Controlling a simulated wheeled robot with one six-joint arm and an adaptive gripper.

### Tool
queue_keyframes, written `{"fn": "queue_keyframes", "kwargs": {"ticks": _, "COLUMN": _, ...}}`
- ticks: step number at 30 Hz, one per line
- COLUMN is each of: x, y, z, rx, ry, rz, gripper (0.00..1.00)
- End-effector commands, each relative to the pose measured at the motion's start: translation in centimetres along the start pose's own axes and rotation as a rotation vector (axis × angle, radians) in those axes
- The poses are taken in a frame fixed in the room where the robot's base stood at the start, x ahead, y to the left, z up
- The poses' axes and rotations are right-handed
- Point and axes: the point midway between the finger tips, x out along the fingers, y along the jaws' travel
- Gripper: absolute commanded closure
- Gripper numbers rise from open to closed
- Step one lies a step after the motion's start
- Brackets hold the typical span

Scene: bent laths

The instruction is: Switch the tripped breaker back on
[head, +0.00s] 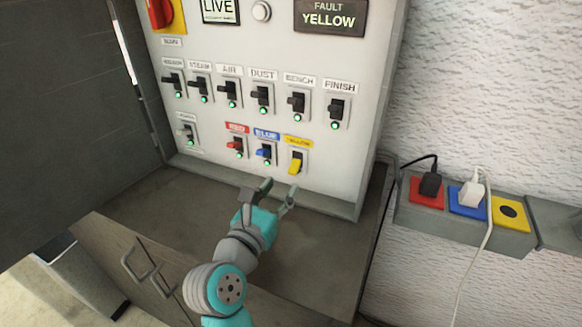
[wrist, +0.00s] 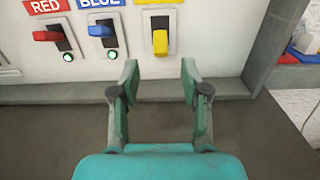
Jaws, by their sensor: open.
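The yellow breaker (head: 295,163) is at the right end of the panel's bottom row, under a yellow label. Its lever hangs down, and I see no green light below it. It also shows in the wrist view (wrist: 160,43), ahead of and between my fingers. The red breaker (head: 236,146) and blue breaker (head: 265,152) stand to its left, levers sticking out, green lights lit. The display (head: 329,17) reads FAULT YELLOW. My gripper (head: 277,190) is open and empty, just below and in front of the yellow breaker, apart from it. It also shows in the wrist view (wrist: 160,75).
Upper-row breakers (head: 262,95) have green lights lit. The grey cabinet door (head: 60,110) stands open at left. At right, a socket strip has a black plug (head: 431,183) in red, a white plug (head: 471,192) in blue, and an empty yellow socket (head: 511,212).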

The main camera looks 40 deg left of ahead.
Motion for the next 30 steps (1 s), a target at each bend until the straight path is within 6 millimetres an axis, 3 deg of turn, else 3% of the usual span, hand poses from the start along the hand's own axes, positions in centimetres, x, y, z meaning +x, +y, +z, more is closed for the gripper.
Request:
{"fn": "queue_keyframes", "kwargs": {"ticks": 6, "x": 4.1, "y": -0.1, "z": 0.1, "rx": 0.000, "ry": 0.000, "rz": -0.003, "gripper": 0.54}}
{"fn": "queue_keyframes", "kwargs": {"ticks": 12, "x": 6.5, "y": 0.0, "z": 0.0, "rx": 0.000, "ry": 0.000, "rz": -0.001, "gripper": 0.54}}
{"fn": "queue_keyframes", "kwargs": {"ticks": 25, "x": 7.5, "y": 0.0, "z": 0.0, "rx": 0.000, "ry": 0.000, "rz": 0.000, "gripper": 0.54}}
{"fn": "queue_keyframes", "kwargs": {"ticks": 26, "x": 7.5, "y": 0.0, "z": 0.0, "rx": 0.000, "ry": 0.000, "rz": 0.000, "gripper": 0.57}}
{"fn": "queue_keyframes", "kwargs": {"ticks": 30, "x": 7.5, "y": 0.0, "z": 0.0, "rx": 0.000, "ry": 0.000, "rz": 0.000, "gripper": 0.92}}
